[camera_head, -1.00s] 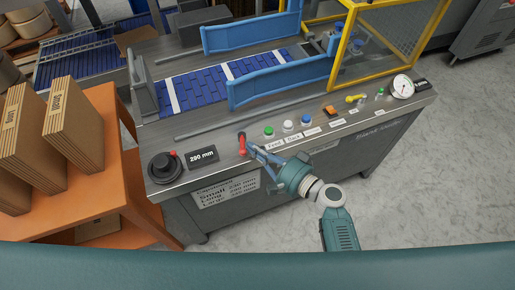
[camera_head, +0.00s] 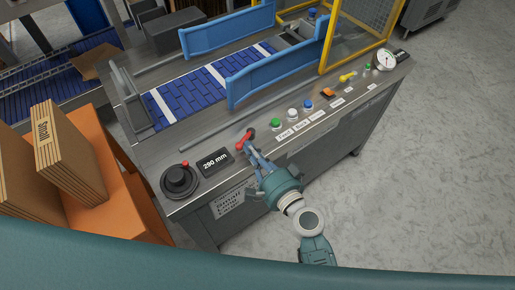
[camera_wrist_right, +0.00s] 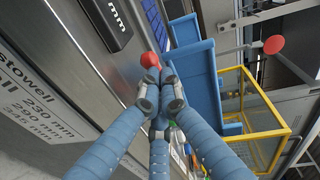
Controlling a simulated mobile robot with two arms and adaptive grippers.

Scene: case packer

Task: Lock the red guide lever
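The red guide lever (camera_head: 245,139) is on the near edge of the machine's sloping panel, right of the "290 mm" display (camera_head: 214,161). It lies slanted, its upper end towards the right. My right gripper (camera_head: 254,157) reaches it from the front, fingertips at the lever. In the right wrist view my right gripper's fingers (camera_wrist_right: 157,86) are drawn together, and the lever's round red end (camera_wrist_right: 150,60) shows just beyond the tips. The fingers look shut; whether they pinch the lever or only press against it is hidden. My left gripper is not in view.
A black hand knob (camera_head: 179,180) sits left of the display. Green (camera_head: 276,123), white and blue buttons stand close to the lever's right. Blue guide rails (camera_head: 280,68) flank the blue conveyor (camera_head: 205,90). An orange rack (camera_head: 118,185) with cartons stands at left.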

